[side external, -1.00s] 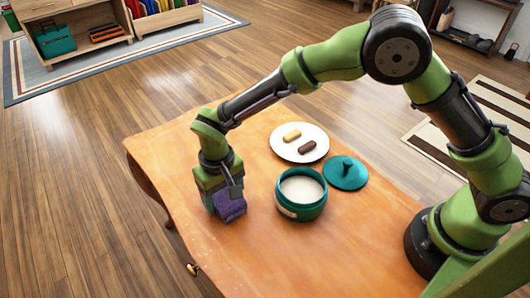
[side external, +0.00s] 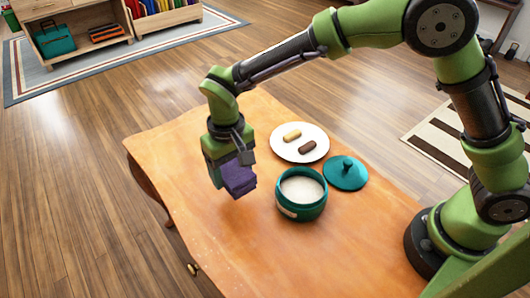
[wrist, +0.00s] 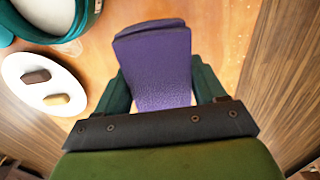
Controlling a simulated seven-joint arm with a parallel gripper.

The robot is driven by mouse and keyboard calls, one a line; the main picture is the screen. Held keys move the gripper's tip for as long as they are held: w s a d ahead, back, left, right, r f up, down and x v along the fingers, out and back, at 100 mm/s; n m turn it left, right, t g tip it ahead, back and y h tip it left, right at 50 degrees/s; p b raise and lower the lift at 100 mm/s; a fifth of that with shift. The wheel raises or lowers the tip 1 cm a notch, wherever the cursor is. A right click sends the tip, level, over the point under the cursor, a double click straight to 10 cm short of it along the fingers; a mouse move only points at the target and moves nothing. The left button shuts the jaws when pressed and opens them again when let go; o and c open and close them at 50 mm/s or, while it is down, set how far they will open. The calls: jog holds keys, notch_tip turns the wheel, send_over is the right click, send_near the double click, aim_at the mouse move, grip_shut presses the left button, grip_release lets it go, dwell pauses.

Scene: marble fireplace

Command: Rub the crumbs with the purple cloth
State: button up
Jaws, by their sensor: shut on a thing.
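The purple cloth (side external: 238,178), folded into a thick pad, is held in my gripper (side external: 226,172) above the left part of the wooden table (side external: 262,262). In the wrist view the cloth (wrist: 158,62) sits between the two teal fingers of my gripper (wrist: 163,88), which are shut on it. The cloth appears clear of the tabletop. Faint pale specks (side external: 203,252) show near the table's front left edge; they are too small to tell surely as crumbs.
A teal pot (side external: 302,208) with pale contents stands right of the cloth. Its teal lid (side external: 346,174) lies behind it on the right. A white plate (side external: 300,153) holds a tan piece (side external: 292,135) and a brown piece (side external: 307,146). The table's front left is clear.

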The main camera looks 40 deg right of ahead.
jog(key=shift+r, duration=0.7)
jog(key=shift+a, duration=0.1)
